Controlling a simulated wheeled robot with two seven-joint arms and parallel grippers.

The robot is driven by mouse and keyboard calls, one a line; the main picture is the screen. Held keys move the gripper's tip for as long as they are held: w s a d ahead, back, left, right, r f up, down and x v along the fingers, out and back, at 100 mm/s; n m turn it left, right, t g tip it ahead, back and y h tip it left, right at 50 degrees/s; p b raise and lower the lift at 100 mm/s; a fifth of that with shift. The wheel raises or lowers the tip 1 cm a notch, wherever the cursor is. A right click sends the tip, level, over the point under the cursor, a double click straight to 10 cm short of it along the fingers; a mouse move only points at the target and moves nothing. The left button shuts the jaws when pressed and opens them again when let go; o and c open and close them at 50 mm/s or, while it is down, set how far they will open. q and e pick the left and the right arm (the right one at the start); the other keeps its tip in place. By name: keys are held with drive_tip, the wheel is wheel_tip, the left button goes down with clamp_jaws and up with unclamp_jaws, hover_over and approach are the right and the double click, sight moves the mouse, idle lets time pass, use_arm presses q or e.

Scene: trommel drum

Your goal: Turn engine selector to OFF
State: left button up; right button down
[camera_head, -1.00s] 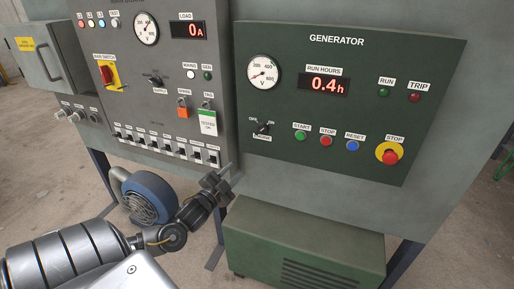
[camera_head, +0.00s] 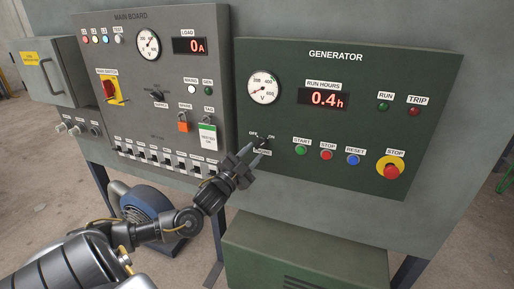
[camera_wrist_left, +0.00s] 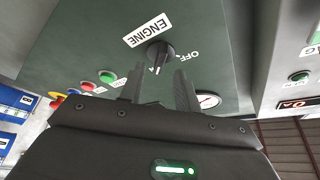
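The engine selector (camera_head: 264,142) is a small black knob on the green generator panel (camera_head: 440,120), between OFF and ON marks and above the ENGINE label. In the left wrist view the knob (camera_wrist_left: 160,50) shows just beyond the fingertips, near the OFF mark, with its ENGINE label upside down. Its exact pointing is hard to tell. My left gripper (camera_head: 250,157) is in front of the panel, just below and left of the knob, partly covering its label. In the left wrist view its two fingers (camera_wrist_left: 159,78) are apart with nothing between them. My right gripper is not in view.
A red emergency stop (camera_head: 391,171) is farther right. The main board (camera_head: 140,70) with its breaker row (camera_head: 160,156) is on the left. A green box (camera_head: 300,255) stands below.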

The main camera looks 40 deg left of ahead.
sight(261, 144)
use_arm(q)
drive_tip(key=shift+x, duration=1.45)
clamp_jaws()
